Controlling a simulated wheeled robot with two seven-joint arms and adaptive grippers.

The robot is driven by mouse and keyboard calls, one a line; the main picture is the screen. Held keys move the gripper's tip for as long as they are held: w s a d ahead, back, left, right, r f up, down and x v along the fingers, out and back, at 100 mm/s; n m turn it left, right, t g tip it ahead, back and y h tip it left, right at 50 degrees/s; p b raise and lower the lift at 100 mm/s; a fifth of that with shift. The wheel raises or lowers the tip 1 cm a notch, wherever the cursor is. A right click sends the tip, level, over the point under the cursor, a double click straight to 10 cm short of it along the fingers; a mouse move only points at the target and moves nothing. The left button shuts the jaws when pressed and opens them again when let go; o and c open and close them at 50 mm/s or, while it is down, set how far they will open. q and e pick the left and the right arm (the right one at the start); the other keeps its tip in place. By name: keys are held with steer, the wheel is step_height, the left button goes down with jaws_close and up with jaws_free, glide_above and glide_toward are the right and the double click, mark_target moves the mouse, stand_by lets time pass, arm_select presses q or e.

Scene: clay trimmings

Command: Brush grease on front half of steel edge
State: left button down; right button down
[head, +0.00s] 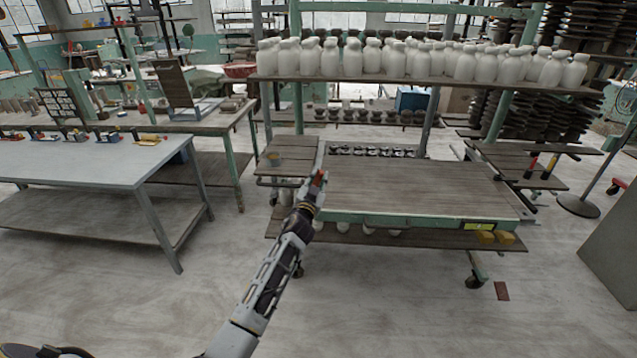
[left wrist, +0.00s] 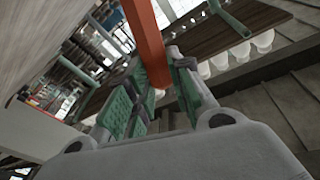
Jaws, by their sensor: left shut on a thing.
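My left gripper (head: 318,187) is at the left front corner of the wooden-topped cart (head: 420,188). In the left wrist view its green-padded fingers (left wrist: 153,88) are shut on an orange-red handle (left wrist: 146,40), which looks like the brush's. Only a bit of red shows at the fingertips in the head view, and the bristles cannot be made out. A pale strip (head: 321,150), perhaps the steel edge, runs along the cart top's left side; my gripper covers its front part. I cannot tell whether the brush touches it, and no grease is discernible. My right gripper is not in view.
White bottles (head: 410,59) line the shelf above. A grey table (head: 80,163) stands at left. The cart top is mostly clear.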

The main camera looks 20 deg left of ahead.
arm_select(q)
steer(key=shift+r, duration=0.6)
steer(key=shift+r+p, duration=0.3)
steer(key=shift+p, duration=0.2)
steer(key=shift+r+p, duration=0.3)
steer(key=shift+r, duration=0.25)
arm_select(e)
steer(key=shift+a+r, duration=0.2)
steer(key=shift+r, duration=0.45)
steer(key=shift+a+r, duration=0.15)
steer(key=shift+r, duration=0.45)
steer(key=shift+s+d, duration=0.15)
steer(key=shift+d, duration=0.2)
arm_select(q)
steer(key=shift+f, duration=0.1)
